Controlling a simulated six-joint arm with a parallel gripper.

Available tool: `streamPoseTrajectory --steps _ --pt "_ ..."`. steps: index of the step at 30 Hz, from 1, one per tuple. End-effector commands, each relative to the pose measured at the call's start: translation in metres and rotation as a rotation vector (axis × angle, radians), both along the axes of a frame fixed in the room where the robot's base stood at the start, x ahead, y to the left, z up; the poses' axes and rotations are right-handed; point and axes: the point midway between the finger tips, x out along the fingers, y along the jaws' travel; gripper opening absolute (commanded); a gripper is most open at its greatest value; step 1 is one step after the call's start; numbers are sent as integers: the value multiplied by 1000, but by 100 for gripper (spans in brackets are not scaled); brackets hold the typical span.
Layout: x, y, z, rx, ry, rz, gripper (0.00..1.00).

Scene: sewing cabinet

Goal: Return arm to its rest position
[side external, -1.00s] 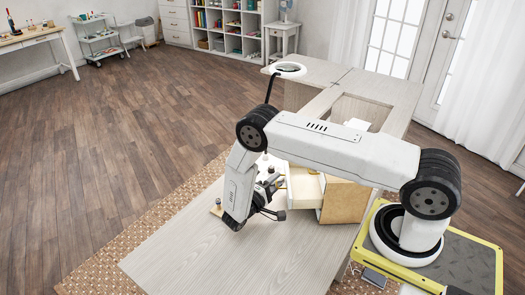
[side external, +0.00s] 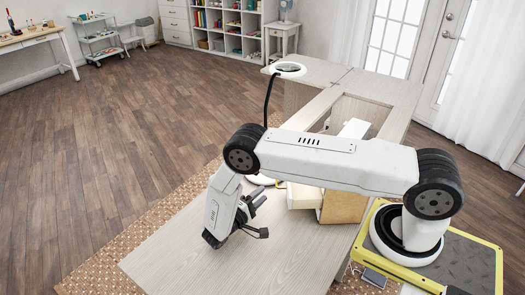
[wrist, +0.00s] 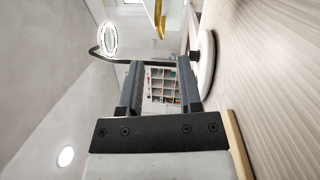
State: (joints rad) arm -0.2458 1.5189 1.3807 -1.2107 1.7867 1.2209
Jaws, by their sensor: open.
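My gripper (side external: 261,216) is low over the front part of the pale wooden cabinet top (side external: 185,262), beneath my bent arm. In the wrist view my gripper (wrist: 160,85) has its two dark fingers spread apart, with nothing between them. The distant shelf shows through the gap. The fingers look clear of the cabinet top, which fills the right side of that view.
A cream drawer (side external: 303,196) stands out beside a wooden panel (side external: 343,207), just right of my gripper. A ring lamp (side external: 287,69) rises on a dark stem (side external: 268,100) behind my arm. Its white base (wrist: 206,62) shows in the wrist view. The cabinet's front left is clear.

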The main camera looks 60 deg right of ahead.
Motion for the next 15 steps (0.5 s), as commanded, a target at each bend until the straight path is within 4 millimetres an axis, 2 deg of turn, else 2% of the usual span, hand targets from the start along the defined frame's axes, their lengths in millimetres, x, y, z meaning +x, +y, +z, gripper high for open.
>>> streamPoseTrajectory --steps 8,15 --pt "-1 -2 6 45 14 -27 45" --pt "-8 -6 25 220 66 -122 45"
